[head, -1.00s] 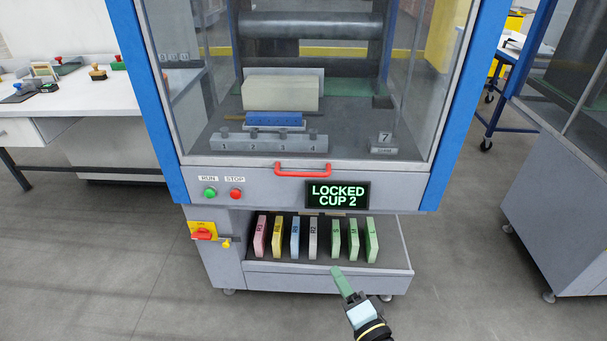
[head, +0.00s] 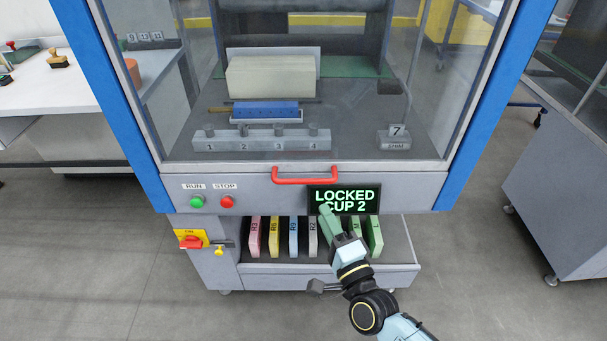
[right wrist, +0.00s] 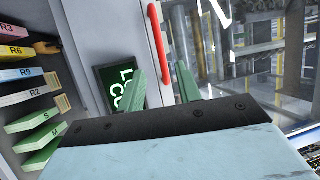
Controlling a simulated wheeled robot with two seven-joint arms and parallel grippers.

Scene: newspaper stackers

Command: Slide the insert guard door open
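The guard door (head: 410,168) is a clear panel with a grey lower frame, down across the front of the machine. Its red bar handle (head: 304,175) sits at the frame's lower middle and also shows upright in the right wrist view (right wrist: 157,42). My right gripper (head: 327,212) is just below and right of the handle, in front of the display. In the right wrist view my right gripper's (right wrist: 163,82) two green fingers stand apart with nothing between them; the handle lies beyond them, not touched. My left gripper is not in view.
A drawer (head: 330,280) of coloured, labelled blocks stands out below. Behind the door are a numbered block (head: 262,140) and a cream block (head: 270,78).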

